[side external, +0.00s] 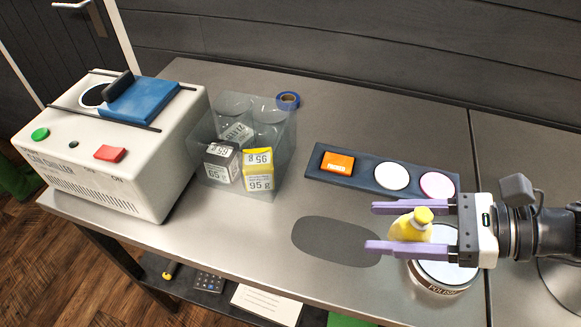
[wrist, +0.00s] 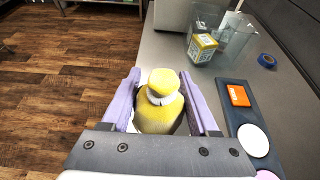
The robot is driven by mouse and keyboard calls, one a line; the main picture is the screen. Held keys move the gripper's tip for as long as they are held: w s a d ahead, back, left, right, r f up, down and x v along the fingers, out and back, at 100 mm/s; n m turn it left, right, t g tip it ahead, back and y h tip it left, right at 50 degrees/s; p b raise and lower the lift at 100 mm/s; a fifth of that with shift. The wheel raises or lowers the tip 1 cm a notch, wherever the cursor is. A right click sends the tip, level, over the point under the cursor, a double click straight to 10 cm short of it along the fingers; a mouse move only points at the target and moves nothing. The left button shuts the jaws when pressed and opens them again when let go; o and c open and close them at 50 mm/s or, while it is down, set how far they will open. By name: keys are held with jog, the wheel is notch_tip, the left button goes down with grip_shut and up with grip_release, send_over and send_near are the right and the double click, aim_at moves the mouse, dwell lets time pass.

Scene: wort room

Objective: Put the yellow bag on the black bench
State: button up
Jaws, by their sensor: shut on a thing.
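The yellow bag (side external: 412,225) has a tied neck and a rounded top. It is between the two purple fingers of my gripper (side external: 368,227), which is shut on it, above the front right of the grey table. In the wrist view the bag (wrist: 160,112) sits upright between the fingers (wrist: 161,75). A long, low black slab, which looks like the black bench (side external: 364,172), lies behind the gripper. It bears an orange block, a white disc and a pink disc. In the wrist view it runs along the right (wrist: 236,118).
A round tin (side external: 440,284) stands partly under my gripper. A dark oval patch (side external: 335,242) lies on the tabletop. A clear bin (side external: 286,140) with boxes and jars, blue tape (side external: 288,99) and a white machine (side external: 110,165) stand to the left.

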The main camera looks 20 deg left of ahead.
jog(key=w+a+f, duration=0.4)
jog(key=w+a, duration=0.1)
jog(key=a, duration=0.2)
send_over(314, 222)
jog(key=f, duration=0.4)
jog(key=shift+s+d+f, duration=0.25)
jog(key=shift+d+f, duration=0.05)
jog(key=shift+d, duration=0.1)
jog(key=shift+w+a+f, duration=0.25)
jog(key=shift+a+f, duration=0.15)
jog(key=shift+f, duration=1.65)
jog(key=shift+f, duration=0.15)
jog(key=o, duration=1.4)
